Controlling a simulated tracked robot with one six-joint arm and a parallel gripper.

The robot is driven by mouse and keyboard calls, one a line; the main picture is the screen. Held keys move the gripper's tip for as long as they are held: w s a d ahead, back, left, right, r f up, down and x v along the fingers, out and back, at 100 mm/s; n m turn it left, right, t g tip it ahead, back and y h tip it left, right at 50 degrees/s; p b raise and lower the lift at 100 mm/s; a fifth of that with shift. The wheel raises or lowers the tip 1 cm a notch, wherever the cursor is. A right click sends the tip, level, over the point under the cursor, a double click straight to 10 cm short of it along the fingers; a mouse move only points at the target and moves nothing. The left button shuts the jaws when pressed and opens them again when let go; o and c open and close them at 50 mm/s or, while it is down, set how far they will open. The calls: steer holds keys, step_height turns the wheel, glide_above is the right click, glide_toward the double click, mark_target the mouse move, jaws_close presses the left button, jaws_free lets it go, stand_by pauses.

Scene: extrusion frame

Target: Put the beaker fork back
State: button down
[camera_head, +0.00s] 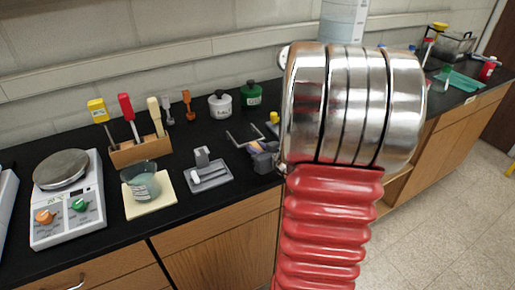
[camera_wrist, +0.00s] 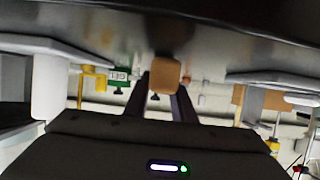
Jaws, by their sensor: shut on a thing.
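My gripper (camera_head: 262,152) is partly hidden behind my red and chrome arm in the head view. The beaker fork (camera_head: 242,137), with thin dark prongs, extends from it above the black bench. In the wrist view, my two dark fingers (camera_wrist: 165,98) are shut on a tan block (camera_wrist: 165,73), which appears to be the fork's handle end. A grey stand with a raised upright (camera_head: 209,178) is on the bench left of my gripper, with a gap between them.
A balance (camera_head: 70,215) stands at the left. A wooden rack (camera_head: 139,150) holds several tools behind the beaker. A white pot (camera_head: 220,106) and a green pot (camera_head: 251,95) stand near the wall. The bench's front edge is close to the grey stand.

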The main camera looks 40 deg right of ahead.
steer(key=shift+f, duration=0.25)
steer(key=c, duration=1.4)
jaws_free()
steer(key=shift+s, duration=0.1)
